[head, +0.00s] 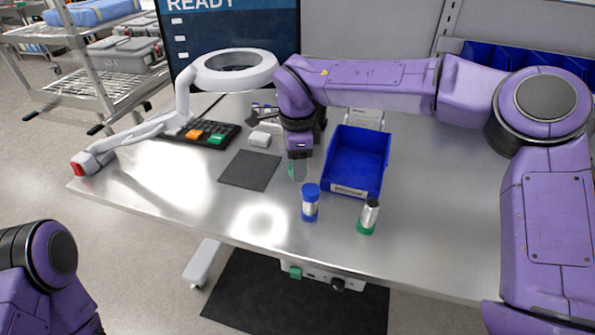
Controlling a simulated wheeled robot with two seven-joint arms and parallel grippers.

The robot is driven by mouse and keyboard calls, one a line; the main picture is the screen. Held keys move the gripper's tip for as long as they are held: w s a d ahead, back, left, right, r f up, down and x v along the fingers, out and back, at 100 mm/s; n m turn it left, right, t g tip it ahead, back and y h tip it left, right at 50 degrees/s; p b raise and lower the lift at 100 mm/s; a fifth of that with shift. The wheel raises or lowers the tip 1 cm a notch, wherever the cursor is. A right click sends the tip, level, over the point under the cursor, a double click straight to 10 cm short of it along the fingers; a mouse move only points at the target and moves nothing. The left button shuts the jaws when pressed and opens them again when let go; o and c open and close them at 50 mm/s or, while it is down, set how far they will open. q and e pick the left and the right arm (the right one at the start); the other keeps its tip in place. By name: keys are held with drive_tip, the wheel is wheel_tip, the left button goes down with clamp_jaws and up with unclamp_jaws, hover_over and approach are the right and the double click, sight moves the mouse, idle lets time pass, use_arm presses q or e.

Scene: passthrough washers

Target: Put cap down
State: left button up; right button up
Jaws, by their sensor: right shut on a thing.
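My right gripper (298,168) points down over the table, just left of the blue bin. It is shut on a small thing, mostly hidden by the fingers. A green sliver (291,170) shows at the fingers and seems to be the cap; I cannot tell whether it touches the table.
The blue bin (348,190) stands right of my right gripper. A white ring lamp (234,71) overhangs the back left. The table's front left is clear.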

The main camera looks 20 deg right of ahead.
drive_tip(key=p, duration=0.1)
hover_over(297, 186)
drive_tip(key=f, duration=0.4)
drive_tip(key=shift+s+a+f, duration=0.2)
drive_tip(key=shift+s+f, duration=0.05)
drive_tip(key=shift+f, duration=0.15)
drive_tip(key=shift+d+f, duration=0.15)
drive_tip(key=f, duration=0.3)
drive_tip(key=shift+w+f+p, duration=0.3)
drive_tip(key=shift+f+p, duration=0.1)
drive_tip(key=shift+w+f, duration=0.15)
use_arm(q)
drive_tip(key=shift+w+r, duration=0.15)
drive_tip(key=shift+r, duration=0.35)
drive_tip(key=shift+w+r, duration=0.15)
drive_tip(key=shift+r, duration=0.35)
use_arm(e)
drive_tip(key=shift+s, duration=0.2)
drive_tip(key=o, duration=1.2)
drive_tip(key=shift+w+f, duration=0.1)
drive_tip(key=shift+f, duration=0.05)
drive_tip(key=shift+c, duration=0.2)
